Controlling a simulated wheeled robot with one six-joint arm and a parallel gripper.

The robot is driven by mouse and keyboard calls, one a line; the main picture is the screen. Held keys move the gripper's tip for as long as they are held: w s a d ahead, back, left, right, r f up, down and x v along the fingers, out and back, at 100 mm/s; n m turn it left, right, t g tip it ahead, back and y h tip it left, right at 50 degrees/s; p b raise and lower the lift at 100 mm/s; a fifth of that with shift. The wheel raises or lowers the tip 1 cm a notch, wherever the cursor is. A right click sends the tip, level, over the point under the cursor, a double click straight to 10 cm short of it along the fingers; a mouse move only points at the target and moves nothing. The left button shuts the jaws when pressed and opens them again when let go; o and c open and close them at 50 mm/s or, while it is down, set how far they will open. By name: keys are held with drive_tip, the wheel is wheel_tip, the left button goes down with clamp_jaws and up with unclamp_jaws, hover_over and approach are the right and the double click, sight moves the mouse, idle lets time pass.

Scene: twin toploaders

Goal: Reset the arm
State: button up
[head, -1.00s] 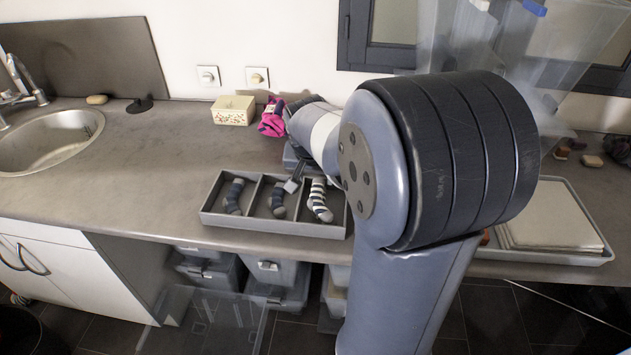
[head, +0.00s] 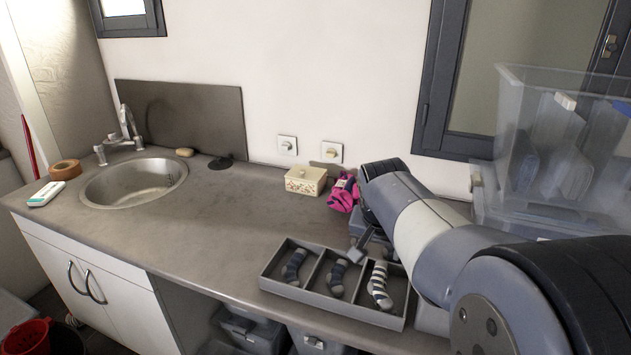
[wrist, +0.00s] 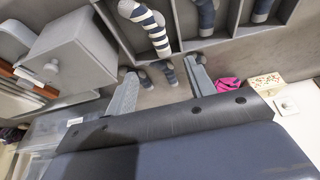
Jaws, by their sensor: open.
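My gripper (wrist: 162,84) is open, with its two grey fingers spread apart in the wrist view. Dark socks (wrist: 168,73) show on the surface beyond the gap between the fingers; they do not look gripped. In the head view one grey finger (head: 358,252) shows just behind the back edge of the sock tray, and my arm hides the rest of the gripper. My arm reaches in from the lower right.
A grey three-compartment tray (head: 331,301) holds one sock per compartment. A floral box (head: 305,182) and a pink cloth item (head: 343,194) stand behind. A clear bin (head: 560,140) is at right, a sink (head: 135,184) at left. The counter between sink and tray is clear.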

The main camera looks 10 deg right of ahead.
drive_tip(key=x, duration=0.9)
drive_tip(key=shift+f, duration=0.35)
wheel_tip(320, 180, up, 3)
drive_tip(key=p, duration=0.2)
drive_tip(key=shift+p, duration=0.35)
drive_tip(key=shift+w+r+p, duration=0.1)
drive_tip(key=shift+r+p, duration=0.25)
drive_tip(key=shift+r, duration=0.25)
